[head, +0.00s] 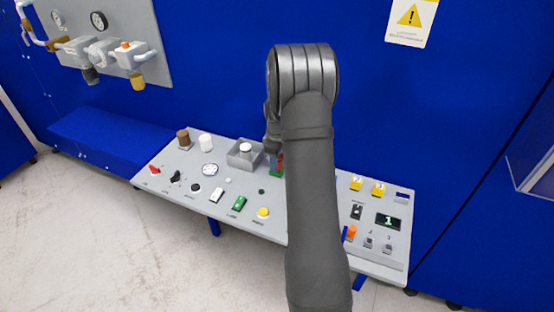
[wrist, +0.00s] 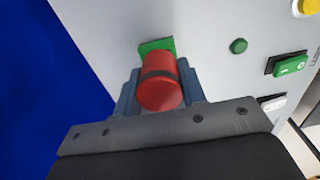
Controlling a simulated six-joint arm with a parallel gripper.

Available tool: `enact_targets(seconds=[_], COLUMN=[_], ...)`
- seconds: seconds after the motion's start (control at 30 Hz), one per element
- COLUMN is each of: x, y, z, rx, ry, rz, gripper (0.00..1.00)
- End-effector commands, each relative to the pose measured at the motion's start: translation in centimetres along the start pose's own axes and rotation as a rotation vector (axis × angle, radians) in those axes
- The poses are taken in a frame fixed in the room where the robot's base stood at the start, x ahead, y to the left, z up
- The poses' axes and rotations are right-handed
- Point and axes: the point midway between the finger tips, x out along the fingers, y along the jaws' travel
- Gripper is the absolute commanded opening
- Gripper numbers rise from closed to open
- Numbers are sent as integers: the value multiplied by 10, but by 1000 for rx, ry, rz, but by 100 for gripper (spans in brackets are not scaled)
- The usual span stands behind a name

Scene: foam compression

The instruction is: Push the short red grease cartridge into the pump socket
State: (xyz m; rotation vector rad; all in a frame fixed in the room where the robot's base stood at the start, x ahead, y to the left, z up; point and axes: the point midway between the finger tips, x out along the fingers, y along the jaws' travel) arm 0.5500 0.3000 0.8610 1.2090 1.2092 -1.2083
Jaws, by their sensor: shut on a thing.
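The short red grease cartridge (wrist: 160,92) shows in the wrist view, a red cylinder with a dark band around it. My gripper (wrist: 158,92) is shut on it, with a blue-grey finger on each side. A green piece (wrist: 155,46) on the grey panel lies just beyond the cartridge's far end; I cannot tell whether they touch. No socket opening can be made out. In the head view a sliver of the red cartridge (head: 280,163) shows beside my arm, which hides most of the gripper.
The grey panel (head: 180,210) carries several buttons and switches, including a green rocker (head: 239,203) and a yellow button (head: 263,212). A grey box with a white knob (head: 245,149) stands left of the cartridge. A blue wall (head: 220,70) rises behind.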

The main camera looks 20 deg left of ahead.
Motion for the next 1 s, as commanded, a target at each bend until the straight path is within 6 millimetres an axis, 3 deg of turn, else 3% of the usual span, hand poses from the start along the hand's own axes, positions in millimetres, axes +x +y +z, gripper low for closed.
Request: enact_targets(seconds=[0.37,0.4,0.5,0.53,0.83,1.0], x=[8,8,8,8,6,-13], y=[0,0,0,0,0,0], z=[0,0,0,0,0,0], rx=[0,0,0,0,0,0], ry=[0,0,0,0,0,1], rz=[-1,0,-1,-1,0,2], gripper=[10,41,61,63,63,63])
